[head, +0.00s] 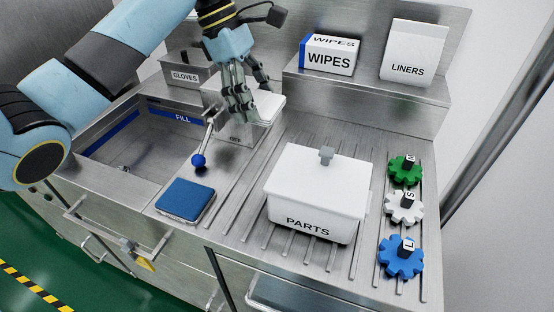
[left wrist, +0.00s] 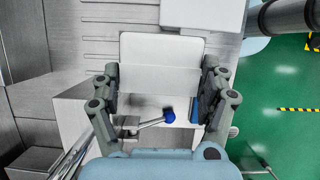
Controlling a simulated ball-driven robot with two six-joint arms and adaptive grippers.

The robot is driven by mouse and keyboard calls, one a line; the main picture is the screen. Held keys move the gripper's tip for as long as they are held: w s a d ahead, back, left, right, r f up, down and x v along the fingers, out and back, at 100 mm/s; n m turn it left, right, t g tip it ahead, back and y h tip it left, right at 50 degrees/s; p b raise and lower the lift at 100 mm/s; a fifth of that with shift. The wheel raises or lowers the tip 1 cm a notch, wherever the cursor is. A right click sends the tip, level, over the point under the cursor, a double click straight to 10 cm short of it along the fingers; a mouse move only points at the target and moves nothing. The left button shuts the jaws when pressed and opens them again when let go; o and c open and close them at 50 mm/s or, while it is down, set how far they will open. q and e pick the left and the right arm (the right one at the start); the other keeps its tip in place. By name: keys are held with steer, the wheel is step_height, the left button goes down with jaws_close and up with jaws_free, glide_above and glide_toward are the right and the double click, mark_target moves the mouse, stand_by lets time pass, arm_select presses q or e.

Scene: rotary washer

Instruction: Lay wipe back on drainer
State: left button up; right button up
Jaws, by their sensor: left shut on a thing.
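My left gripper (head: 243,112) is shut on a pale, flat, folded piece that looks like the wipe (head: 267,106). In the left wrist view the wipe (left wrist: 162,52) spans the space between the two fingers (left wrist: 160,88). It is over or just behind the steel box with the lever; I cannot tell whether it touches anything below. The ribbed steel drainer (head: 235,190) lies to the right of the gripper in the head view, and its ribs also show in the left wrist view (left wrist: 98,32). My right gripper is in neither view.
A lever with a blue ball (head: 198,161) and a blue pad (head: 187,199) are in front. The white PARTS box (head: 312,190) stands on the drainer, with green, white and blue gears (head: 402,257) to its right. WIPES (head: 328,56), LINERS (head: 411,55) and GLOVES (head: 185,74) containers stand behind.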

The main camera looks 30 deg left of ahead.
arm_select(q)
glide_above(265, 171)
steer(key=a, duration=0.1)
step_height(265, 171, down, 6)
steer(key=r, duration=0.1)
step_height(265, 171, down, 7)
steer(key=shift+s+a+r+b, duration=0.1)
steer(key=shift+s+b, duration=0.05)
steer(key=shift+b, duration=0.2)
step_height(265, 171, down, 4)
steer(key=shift+r, duration=0.1)
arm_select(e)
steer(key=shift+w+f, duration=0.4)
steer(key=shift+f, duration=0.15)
arm_select(q)
steer(key=o, duration=1)
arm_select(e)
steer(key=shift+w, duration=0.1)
arm_select(q)
steer(key=v, duration=0.7)
steer(key=shift+r, duration=0.15)
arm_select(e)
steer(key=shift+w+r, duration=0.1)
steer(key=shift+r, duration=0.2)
